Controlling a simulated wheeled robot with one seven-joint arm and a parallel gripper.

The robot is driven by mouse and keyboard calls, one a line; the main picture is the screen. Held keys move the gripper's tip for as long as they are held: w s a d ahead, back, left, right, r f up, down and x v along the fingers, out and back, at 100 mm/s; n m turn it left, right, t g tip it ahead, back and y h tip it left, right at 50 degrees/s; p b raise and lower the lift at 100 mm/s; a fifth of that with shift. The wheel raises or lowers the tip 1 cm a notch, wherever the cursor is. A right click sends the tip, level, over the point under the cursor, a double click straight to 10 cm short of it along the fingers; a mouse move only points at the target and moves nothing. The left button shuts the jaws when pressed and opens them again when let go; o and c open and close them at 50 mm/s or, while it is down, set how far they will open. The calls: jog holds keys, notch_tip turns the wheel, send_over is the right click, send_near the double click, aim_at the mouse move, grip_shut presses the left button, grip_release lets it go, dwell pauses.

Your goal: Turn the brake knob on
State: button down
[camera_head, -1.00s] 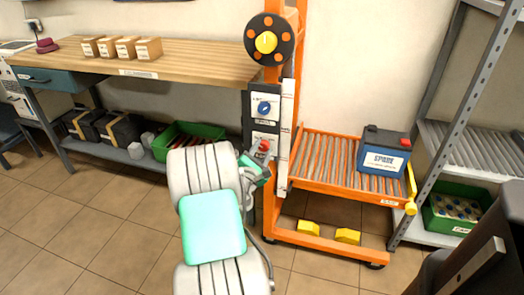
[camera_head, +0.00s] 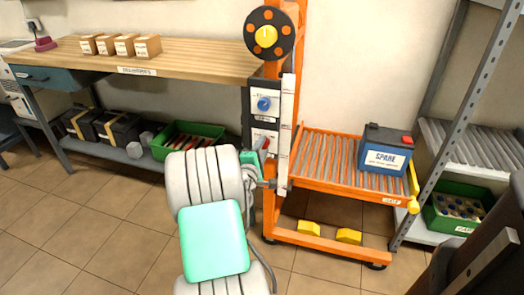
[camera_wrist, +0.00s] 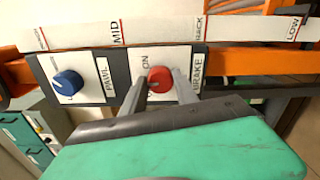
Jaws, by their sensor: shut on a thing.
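The red brake knob (camera_wrist: 160,75) sits on a white plate marked BRAKE, with an ON label beside it, in the wrist view. My gripper (camera_wrist: 161,83) is shut on this knob, one finger on each side. The knob's pointer is hard to make out. In the head view my gripper (camera_head: 264,166) is at the lower plate of the control panel on the orange lift frame. It mostly hides the red knob there.
A blue knob (camera_head: 263,104) sits above the brake plate, close to my gripper. An orange roller deck (camera_head: 322,160) bears a SPARE battery (camera_head: 385,150) on the right. A workbench (camera_head: 190,62) stands at left, with a green crate (camera_head: 183,141) below.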

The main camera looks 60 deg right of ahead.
jog(key=shift+f+m+b, duration=0.15)
jog(key=shift+m+b, duration=2.9)
jog(key=shift+m, duration=1.95)
jog(key=c, duration=0.9)
grip_release()
jog(key=shift+c, duration=0.2)
jog(key=s+a+p, duration=0.1)
jog(key=a, duration=0.6)
jog(key=shift+a, duration=0.35)
